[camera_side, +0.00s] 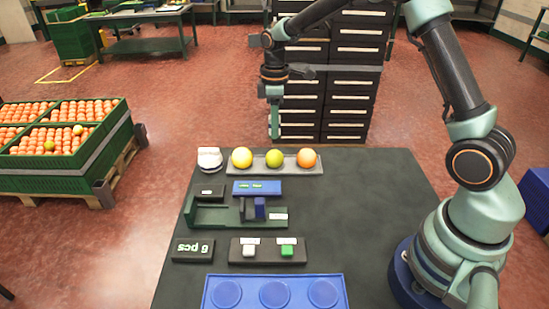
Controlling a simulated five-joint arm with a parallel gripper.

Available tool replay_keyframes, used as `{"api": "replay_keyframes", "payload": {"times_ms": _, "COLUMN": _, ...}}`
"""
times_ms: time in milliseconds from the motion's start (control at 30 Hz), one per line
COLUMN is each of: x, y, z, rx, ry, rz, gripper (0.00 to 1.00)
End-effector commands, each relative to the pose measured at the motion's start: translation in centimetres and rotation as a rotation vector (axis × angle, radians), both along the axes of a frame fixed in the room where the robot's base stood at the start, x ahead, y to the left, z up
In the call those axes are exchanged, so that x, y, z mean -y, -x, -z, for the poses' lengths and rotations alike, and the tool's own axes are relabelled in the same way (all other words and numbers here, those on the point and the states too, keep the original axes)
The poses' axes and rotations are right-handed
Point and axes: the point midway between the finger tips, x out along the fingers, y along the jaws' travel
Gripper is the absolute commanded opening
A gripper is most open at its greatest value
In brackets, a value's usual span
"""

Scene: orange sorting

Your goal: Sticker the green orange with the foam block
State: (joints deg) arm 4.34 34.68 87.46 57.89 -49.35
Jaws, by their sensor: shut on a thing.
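My gripper (274,134) points down, high behind the rack in this view. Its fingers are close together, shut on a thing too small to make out. A blue pad (268,187) with green sticker marks lies in front of the rack. A white block (249,252) and a green block (287,251) are on a dark tray (268,260). I cannot tell which piece is the foam block.
A green holder (212,215) contains small grey (249,212) and blue (260,208) pieces. A blue tray (250,304) with round recesses is at the front. A white object (210,158) stands left of the rack. The table's right side (365,205) is clear.

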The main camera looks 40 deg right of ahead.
Motion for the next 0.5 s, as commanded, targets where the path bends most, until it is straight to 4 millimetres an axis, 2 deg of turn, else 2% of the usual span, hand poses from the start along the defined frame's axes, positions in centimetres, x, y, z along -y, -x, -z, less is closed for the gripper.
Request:
{"api": "replay_keyframes", "payload": {"times_ms": 300, "x": 0.0, "y": 0.0, "z": 2.8, "rx": -0.001, "ry": -0.001, "rz": 0.000, "gripper": 0.00}}
{"api": "replay_keyframes", "payload": {"times_ms": 500, "x": 0.0, "y": 0.0, "z": 3.9, "rx": 0.000, "ry": 0.000, "rz": 0.000, "gripper": 0.00}}
